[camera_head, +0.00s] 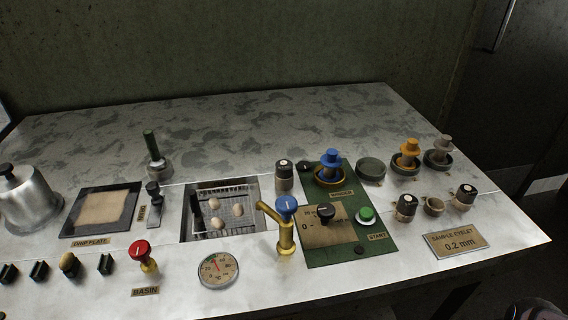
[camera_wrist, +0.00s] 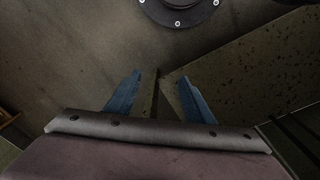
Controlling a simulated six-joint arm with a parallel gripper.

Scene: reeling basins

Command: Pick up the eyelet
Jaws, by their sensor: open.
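A plate lettered "SAMPLE EYELET 0.2 mm" (camera_head: 459,243) lies at the bench's front right. Behind it stand a black-capped piece (camera_head: 405,207), a small tan cup (camera_head: 434,206) and another black-capped piece (camera_head: 465,196). A similar black-capped piece (camera_head: 284,173) stands left of the green panel. I cannot tell for sure which of these is the eyelet. My gripper (camera_wrist: 160,80) shows two blue fingers apart with nothing between them in the wrist view. The wrist view shows none of the pieces on the bench.
Blue (camera_head: 330,163), orange (camera_head: 409,150) and grey (camera_head: 441,146) spools stand behind. A sunken basin (camera_head: 185,237) holds cocoons. The bench's back strip is clear.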

